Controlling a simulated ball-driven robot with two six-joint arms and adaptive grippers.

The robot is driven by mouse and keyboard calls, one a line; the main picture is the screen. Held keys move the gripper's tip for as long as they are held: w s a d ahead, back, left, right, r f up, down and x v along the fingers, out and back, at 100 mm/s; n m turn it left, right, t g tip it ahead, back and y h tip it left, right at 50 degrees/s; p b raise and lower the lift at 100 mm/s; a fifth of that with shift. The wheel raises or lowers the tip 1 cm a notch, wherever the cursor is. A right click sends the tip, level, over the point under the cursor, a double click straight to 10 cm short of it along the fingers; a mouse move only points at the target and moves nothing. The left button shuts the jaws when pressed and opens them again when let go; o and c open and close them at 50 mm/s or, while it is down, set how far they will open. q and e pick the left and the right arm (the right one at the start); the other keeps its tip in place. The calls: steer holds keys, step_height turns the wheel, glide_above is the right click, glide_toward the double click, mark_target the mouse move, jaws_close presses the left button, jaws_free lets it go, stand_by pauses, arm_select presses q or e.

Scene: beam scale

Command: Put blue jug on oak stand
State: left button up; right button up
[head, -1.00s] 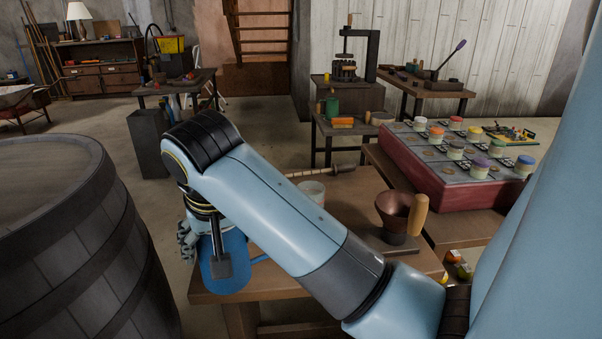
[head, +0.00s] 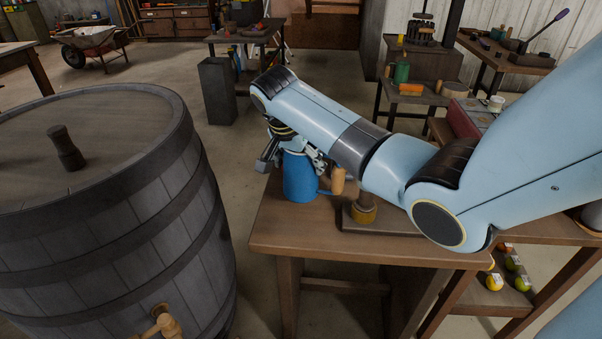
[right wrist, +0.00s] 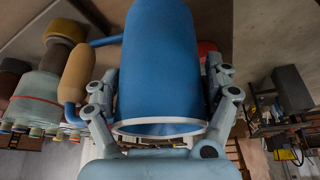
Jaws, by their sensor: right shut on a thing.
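The blue jug (head: 300,178) is upright at the far left part of the wooden bench, below my right gripper (head: 291,150). I cannot tell whether its bottom touches the bench top. Its tan handle grip (head: 338,180) points right. In the right wrist view the jug (right wrist: 160,60) fills the middle, with its pale rim nearest the camera. The fingers of my right gripper (right wrist: 160,98) are shut on it from both sides. I cannot pick out the oak stand for certain. My right arm hides part of the bench. My left gripper is not in view.
The wooden bench (head: 300,238) holds a dark board (head: 385,226) with a brown, brass-banded post (head: 363,207). A large grey barrel (head: 110,220) stands left, with floor between it and the bench. Several coloured balls lie on a low shelf at right.

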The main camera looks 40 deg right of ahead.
steer(key=shift+w+d+f, duration=0.25)
steer(key=shift+w+f, duration=0.1)
steer(key=shift+f, duration=1.8)
steer(key=shift+f, duration=0.1)
steer(key=o, duration=1.6)
steer(key=shift+s, duration=0.15)
steer(key=shift+c, duration=0.2)
steer(key=p+v, duration=0.1)
steer(key=v, duration=1.1)
steer(key=shift+a, duration=0.15)
